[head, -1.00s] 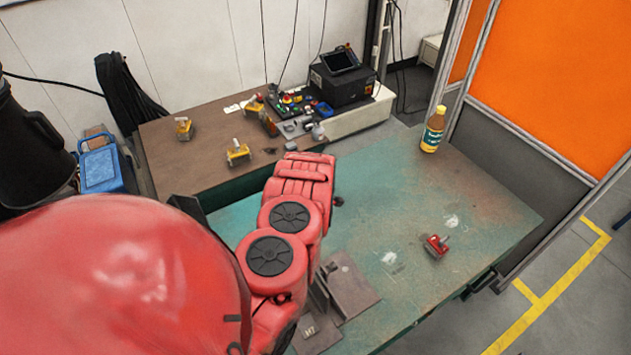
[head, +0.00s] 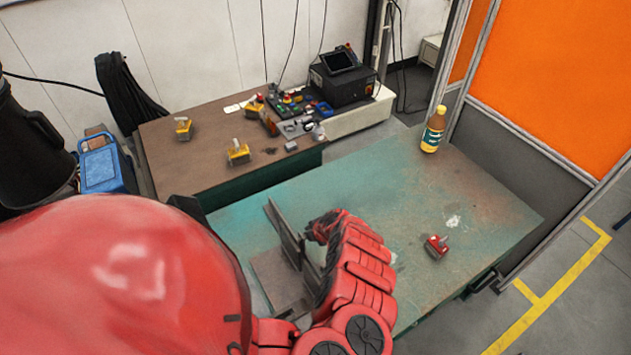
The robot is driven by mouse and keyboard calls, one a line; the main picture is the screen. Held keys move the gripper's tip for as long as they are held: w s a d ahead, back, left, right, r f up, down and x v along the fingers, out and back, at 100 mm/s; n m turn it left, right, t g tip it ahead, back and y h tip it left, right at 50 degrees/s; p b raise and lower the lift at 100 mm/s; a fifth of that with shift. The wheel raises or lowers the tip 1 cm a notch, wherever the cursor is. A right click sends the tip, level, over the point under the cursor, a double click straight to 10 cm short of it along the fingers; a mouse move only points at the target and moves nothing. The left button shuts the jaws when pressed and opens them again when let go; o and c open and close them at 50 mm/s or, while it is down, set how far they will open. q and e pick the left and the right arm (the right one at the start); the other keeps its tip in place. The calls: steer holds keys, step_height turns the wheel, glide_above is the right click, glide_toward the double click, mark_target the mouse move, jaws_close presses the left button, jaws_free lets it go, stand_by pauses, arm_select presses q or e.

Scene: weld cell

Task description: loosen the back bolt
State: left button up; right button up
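A grey steel bracket with upright plates (head: 283,236) and a flat base (head: 277,285) stands on the green table (head: 235,220). I cannot make out the back bolt; my arm covers part of the bracket's right side. My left arm comes in from the lower left and bends up beside the bracket. Its gripper end (head: 322,228) is at the right of the upright plates, near their upper part. Its fingers are too small and hidden to tell whether they are open or touching the bracket. My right gripper is out of view.
A small red clamp-like tool (head: 437,246) and a yellow bottle (head: 433,130) stand on the green table's right part, with free room between them. The brown table (head: 205,160) behind holds yellow tools (head: 238,152), small parts and a black box (head: 342,85).

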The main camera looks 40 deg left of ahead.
arm_select(q)
steer(key=shift+d+f+y+b, duration=0.1)
steer(key=shift+f+y+b, duration=0.2)
steer(key=shift+y, duration=0.1)
steer(key=shift+s+r+t+y, duration=0.1)
steer(key=shift+t+y, duration=0.2)
steer(key=shift+r, duration=0.2)
steer(key=o, duration=0.6)
steer(key=shift+w, duration=0.2)
